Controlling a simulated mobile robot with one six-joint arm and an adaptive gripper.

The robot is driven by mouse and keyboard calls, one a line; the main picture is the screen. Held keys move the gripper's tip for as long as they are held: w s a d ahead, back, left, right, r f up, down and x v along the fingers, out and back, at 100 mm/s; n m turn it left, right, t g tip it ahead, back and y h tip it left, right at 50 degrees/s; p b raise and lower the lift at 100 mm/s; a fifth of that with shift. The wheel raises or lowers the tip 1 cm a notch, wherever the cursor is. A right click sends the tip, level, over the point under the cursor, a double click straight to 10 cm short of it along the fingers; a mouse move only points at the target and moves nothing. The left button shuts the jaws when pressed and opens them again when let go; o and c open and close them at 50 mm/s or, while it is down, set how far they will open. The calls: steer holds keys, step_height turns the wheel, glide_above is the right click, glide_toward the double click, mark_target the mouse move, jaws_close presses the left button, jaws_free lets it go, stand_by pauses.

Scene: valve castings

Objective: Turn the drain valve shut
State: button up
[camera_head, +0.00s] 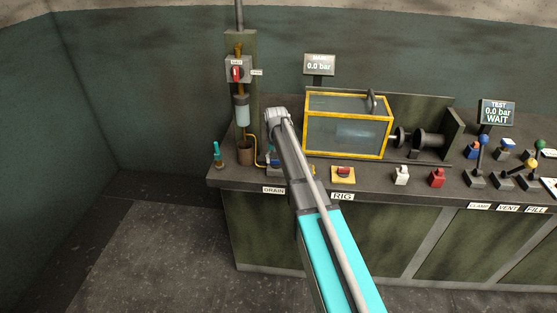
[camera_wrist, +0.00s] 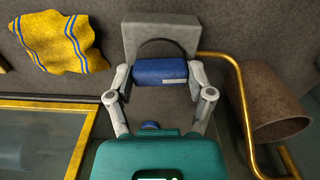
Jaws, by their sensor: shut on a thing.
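The drain valve shows in the wrist view as a blue handle (camera_wrist: 158,71) in front of a grey block (camera_wrist: 162,35), with a dark curved part between them. My gripper (camera_wrist: 160,80) has one finger at each end of the handle and is shut on it. In the head view the DRAIN label (camera_head: 273,189) is on the bench front edge. My arm reaches over the bench there and hides most of the valve and the gripper; only a little blue (camera_head: 272,161) shows beside it. I cannot tell the handle's exact turn angle.
A yellow-framed clear box (camera_head: 345,135) stands right of my arm. A brown cup (camera_wrist: 270,100) and a brass-coloured pipe (camera_wrist: 240,95) are close to the right finger. A yellow cloth (camera_wrist: 62,46) lies at the left. The MAIN display (camera_head: 319,65) reads 0.0 bar; the TEST display (camera_head: 497,112) reads 0.0 bar, WAIT.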

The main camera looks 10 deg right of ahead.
steer(key=n, duration=0.4)
steer(key=shift+s, duration=0.1)
steer(key=n, duration=0.4)
steer(key=shift+n, duration=0.3)
steer(key=n, duration=0.4)
steer(key=shift+n, duration=0.3)
steer(key=shift+s+n, duration=0.1)
steer(key=shift+n, duration=1.7)
steer(key=shift+a, duration=0.1)
steer(key=o, duration=1.1)
